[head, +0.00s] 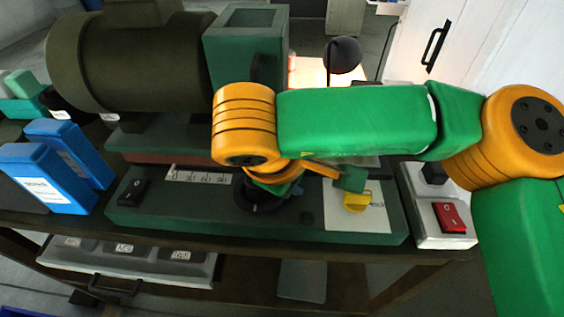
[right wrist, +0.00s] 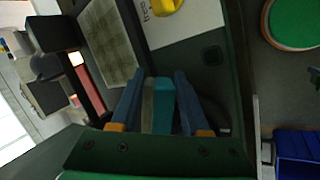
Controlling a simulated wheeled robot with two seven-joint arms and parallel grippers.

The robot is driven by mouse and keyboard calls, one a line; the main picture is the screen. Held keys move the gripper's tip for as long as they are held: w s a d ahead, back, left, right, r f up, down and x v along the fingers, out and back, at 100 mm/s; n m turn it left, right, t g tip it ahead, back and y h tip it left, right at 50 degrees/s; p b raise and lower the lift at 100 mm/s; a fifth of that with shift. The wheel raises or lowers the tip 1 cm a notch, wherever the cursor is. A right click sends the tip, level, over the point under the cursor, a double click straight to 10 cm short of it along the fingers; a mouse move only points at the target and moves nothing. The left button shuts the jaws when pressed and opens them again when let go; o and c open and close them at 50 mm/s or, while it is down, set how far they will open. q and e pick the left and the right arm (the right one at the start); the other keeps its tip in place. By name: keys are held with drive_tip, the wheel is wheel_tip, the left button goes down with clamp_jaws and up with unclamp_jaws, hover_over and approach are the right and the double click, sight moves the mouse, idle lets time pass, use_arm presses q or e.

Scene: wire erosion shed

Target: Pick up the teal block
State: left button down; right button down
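In the right wrist view a teal block (right wrist: 163,105) stands between the two blue fingers of my right gripper (right wrist: 160,80). The block fills the gap at the fingertips, and the fingers look shut on it. In the head view my right gripper (head: 265,198) is mostly hidden below my orange wrist joints, over the dark green control panel (head: 160,215) near a black dial. I cannot make out the block there. My left gripper is not in view.
A yellow knob (head: 356,202) on a white plate and a red switch (head: 450,217) lie to the right. Blue bins (head: 48,178) stand at the left. A dark motor (head: 130,60) rises behind the panel.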

drive_tip(key=shift+d+r, duration=0.3)
drive_tip(key=d+r+b, duration=0.2)
drive_tip(key=d+r, duration=0.5)
drive_tip(key=d, duration=0.6)
drive_tip(key=shift+d+r, duration=0.2)
drive_tip(key=shift+d, duration=0.05)
drive_tip(key=c, duration=0.9)
unclamp_jaws()
drive_tip(key=c, duration=0.7)
